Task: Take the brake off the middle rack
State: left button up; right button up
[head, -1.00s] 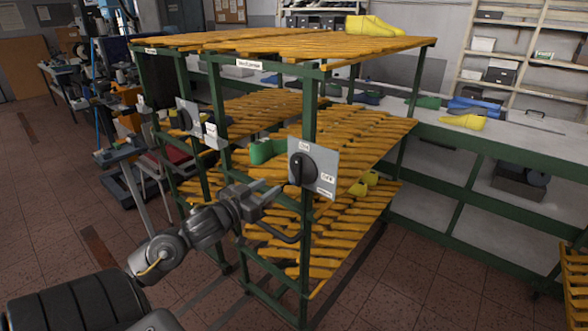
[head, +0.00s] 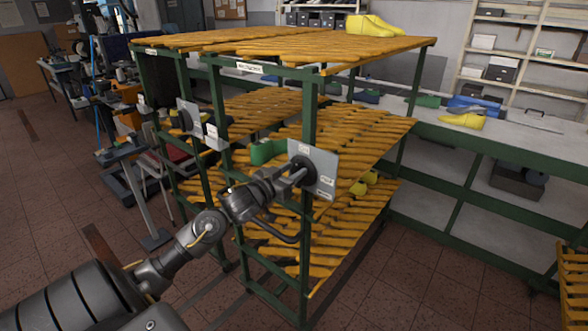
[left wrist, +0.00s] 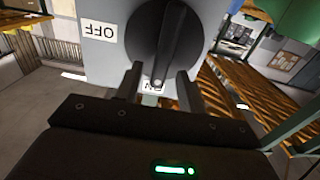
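The brake is a round black rotary knob (left wrist: 170,40) with a raised bar handle, on a grey plate (head: 325,165) fixed to a green post of the rack (head: 308,225) in the centre. In the left wrist view, the OFF label (left wrist: 98,32) is at the left and the ON label (left wrist: 152,87) is below, partly hidden. The bar's end points at ON. My left gripper (head: 296,175) is at the plate. In the left wrist view, its two fingers (left wrist: 160,72) are apart, one on each side of the bar's end, with visible gaps. My right gripper is not in view.
A neighbouring rack at the left carries a similar plate (head: 190,118). Another slatted rack (head: 574,285) shows at the lower right. A green last (head: 265,151) lies on the middle shelf. A long workbench (head: 480,150) stands behind. The tiled floor at lower right is open.

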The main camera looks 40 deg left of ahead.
pick_arm(q)
jog(key=shift+w, duration=0.25)
grip_shut()
jog(key=shift+d, duration=0.1)
